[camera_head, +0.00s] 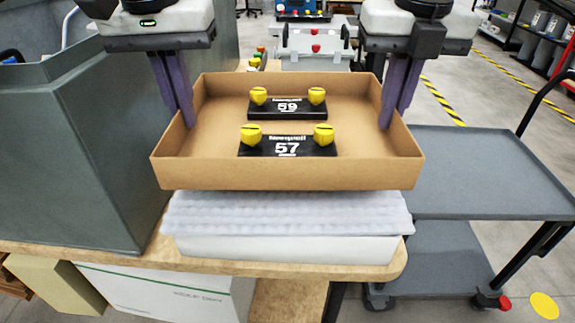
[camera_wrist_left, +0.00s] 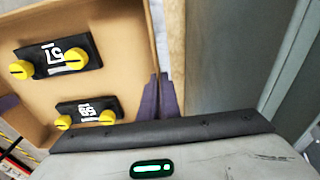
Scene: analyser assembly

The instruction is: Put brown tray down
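The brown tray (camera_head: 290,174) is level and held by its left and right side walls, above a stack of white padded material. My left gripper (camera_head: 182,122) is shut on the tray's left wall, with purple fingers on the wall. My right gripper (camera_head: 388,122) is shut on the right wall. Inside the tray lie two black modules with yellow knobs, one marked 59 (camera_head: 288,108) and one marked 57 (camera_head: 287,148). The left wrist view shows the left fingers (camera_wrist_left: 158,98) at the tray wall (camera_wrist_left: 150,40).
White bubble-like padding (camera_head: 285,215) lies below the tray on a wooden table (camera_head: 120,257). A grey cart (camera_head: 490,180) stands at the right with a bare top. A tall grey bin (camera_head: 70,160) stands close at the left. A grey device (camera_head: 315,48) is behind.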

